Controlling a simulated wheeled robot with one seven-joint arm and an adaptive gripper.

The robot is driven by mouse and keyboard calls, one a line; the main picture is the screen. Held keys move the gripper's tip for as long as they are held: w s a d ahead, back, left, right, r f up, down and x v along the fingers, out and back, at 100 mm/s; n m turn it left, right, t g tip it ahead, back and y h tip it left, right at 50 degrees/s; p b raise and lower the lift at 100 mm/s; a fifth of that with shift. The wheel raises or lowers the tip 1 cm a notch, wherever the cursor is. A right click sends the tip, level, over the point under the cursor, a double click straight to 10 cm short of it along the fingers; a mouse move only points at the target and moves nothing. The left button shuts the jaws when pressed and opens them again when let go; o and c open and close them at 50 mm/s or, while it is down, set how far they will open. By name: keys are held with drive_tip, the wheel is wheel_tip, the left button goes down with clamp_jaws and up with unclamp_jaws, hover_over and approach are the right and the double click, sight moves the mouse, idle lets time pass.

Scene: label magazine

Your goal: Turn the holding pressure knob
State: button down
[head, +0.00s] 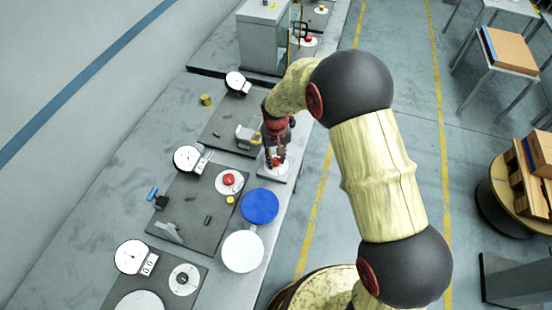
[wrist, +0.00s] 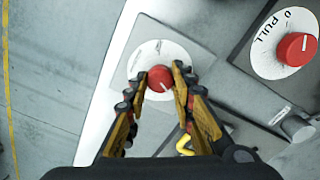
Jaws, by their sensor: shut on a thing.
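A red round knob (wrist: 160,77) sits on a white round dial plate (wrist: 142,55) in the wrist view. My gripper (wrist: 159,84) has one yellow-and-black finger on each side of this knob, and is shut on it. In the head view the same knob (head: 276,163) shows under my gripper (head: 276,156), near the bench's right edge. No label that names this knob can be read, so I cannot tell from print that it is the holding pressure knob. The knob's pointer mark is not clear.
A second red knob (wrist: 297,49) on a dial marked "0 PULL" is to the right in the wrist view. In the head view, another red knob (head: 229,179), a blue disc (head: 260,206), a white disc (head: 243,251) and gauges (head: 187,158) stand along the bench. The floor aisle is clear.

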sight(276, 161)
drive_tip(key=c, duration=1.6)
unclamp_jaws()
drive_tip(key=shift+o, duration=0.5)
wheel_tip(276, 161, up, 12)
